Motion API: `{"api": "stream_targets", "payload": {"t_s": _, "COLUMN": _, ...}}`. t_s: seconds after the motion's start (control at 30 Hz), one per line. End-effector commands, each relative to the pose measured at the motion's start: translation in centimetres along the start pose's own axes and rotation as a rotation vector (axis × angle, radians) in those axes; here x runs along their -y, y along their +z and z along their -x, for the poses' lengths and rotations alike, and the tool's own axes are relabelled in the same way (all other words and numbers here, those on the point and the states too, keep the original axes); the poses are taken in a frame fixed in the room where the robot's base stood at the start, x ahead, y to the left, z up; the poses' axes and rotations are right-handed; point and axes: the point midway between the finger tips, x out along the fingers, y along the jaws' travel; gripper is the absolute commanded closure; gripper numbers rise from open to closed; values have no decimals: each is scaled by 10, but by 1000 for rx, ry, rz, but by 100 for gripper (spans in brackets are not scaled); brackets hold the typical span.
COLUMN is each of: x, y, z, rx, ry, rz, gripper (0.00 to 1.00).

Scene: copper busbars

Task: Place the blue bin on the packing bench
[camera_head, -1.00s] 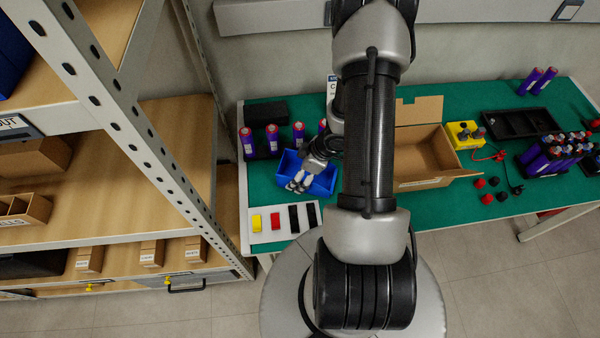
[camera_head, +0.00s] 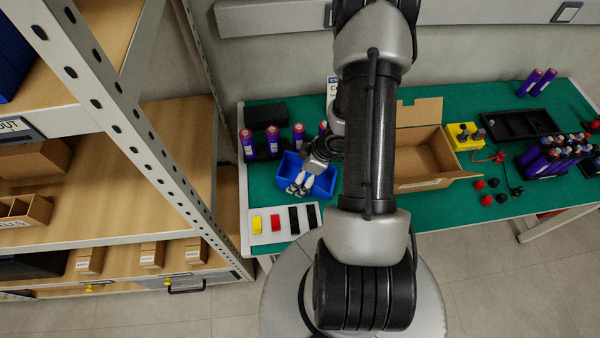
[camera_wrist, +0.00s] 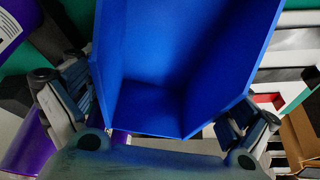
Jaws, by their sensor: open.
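The blue bin (camera_head: 318,187) is at the left part of the green packing bench (camera_head: 352,218), behind the white strip of colored pieces. It looks upright and seems to rest on the bench top, though its underside is hidden. My gripper (camera_head: 299,186) is at the bin, with its pale fingers over the bin's front left part. In the wrist view the bin (camera_wrist: 185,50) fills the middle, with one open finger on each side of it. Contact between the fingers and the bin cannot be made out.
Purple cells (camera_head: 272,138) stand behind the bin, near a black block (camera_head: 266,114). The white strip (camera_head: 283,238) lies in front. An open cardboard box (camera_head: 425,184) is to the right, past my arm. A shelf rack (camera_head: 150,150) stands close on the left.

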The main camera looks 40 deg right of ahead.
Motion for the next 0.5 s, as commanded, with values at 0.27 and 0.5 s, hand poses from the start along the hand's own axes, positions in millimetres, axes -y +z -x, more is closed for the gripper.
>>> {"api": "stream_targets", "payload": {"t_s": 0.27, "x": -1, "y": -2, "z": 62, "rx": 0, "ry": 3, "rz": -3, "gripper": 4}}
{"api": "stream_targets", "payload": {"t_s": 0.5, "x": 0, "y": -2, "z": 102, "rx": 0, "ry": 1, "rz": -1, "gripper": 4}}
